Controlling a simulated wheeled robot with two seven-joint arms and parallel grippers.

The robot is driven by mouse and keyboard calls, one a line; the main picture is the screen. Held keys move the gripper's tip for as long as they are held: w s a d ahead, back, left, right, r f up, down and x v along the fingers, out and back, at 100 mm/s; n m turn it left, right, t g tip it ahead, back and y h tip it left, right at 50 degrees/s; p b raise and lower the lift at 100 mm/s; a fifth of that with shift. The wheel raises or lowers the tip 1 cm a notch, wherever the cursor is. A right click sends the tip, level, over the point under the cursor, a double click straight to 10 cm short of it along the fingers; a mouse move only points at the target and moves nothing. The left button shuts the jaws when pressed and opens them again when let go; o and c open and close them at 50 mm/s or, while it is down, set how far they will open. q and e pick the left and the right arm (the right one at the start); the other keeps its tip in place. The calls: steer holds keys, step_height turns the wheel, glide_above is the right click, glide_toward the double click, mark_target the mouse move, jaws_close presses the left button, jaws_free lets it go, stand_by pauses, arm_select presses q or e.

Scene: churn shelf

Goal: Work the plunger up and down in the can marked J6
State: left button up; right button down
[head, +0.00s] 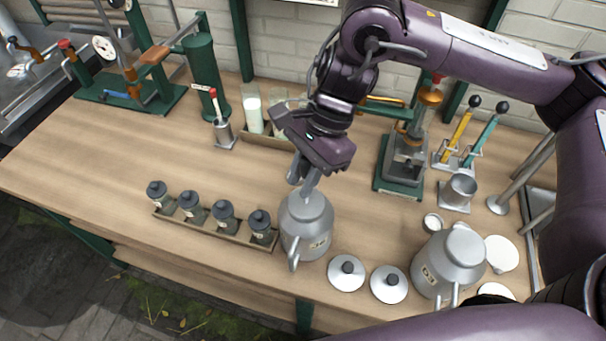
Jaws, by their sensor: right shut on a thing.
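A grey metal can (306,232) with a side handle and a small label stands upright near the table's front edge, in the middle of the head view. The label is too small to read surely as J6. My right gripper (304,182) is directly above this can, pointing down, its fingers shut at the can's mouth on what seems to be the plunger. The gripper hides most of the plunger, so its depth cannot be told. A second, similar can (452,258) stands to the right, its label also hard to read. My left gripper is not in view.
A rack (212,232) of several small dark-lidded jars lies just left of the can. Two round lids (346,272) (389,284) lie to its right. A green press (404,160) and a metal cup (459,190) stand behind right.

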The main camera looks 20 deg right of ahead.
step_height(320, 180, up, 16)
steer(key=p, duration=1.3)
steer(key=shift+p, duration=0.4)
steer(key=shift+f, duration=0.15)
stand_by(0.8)
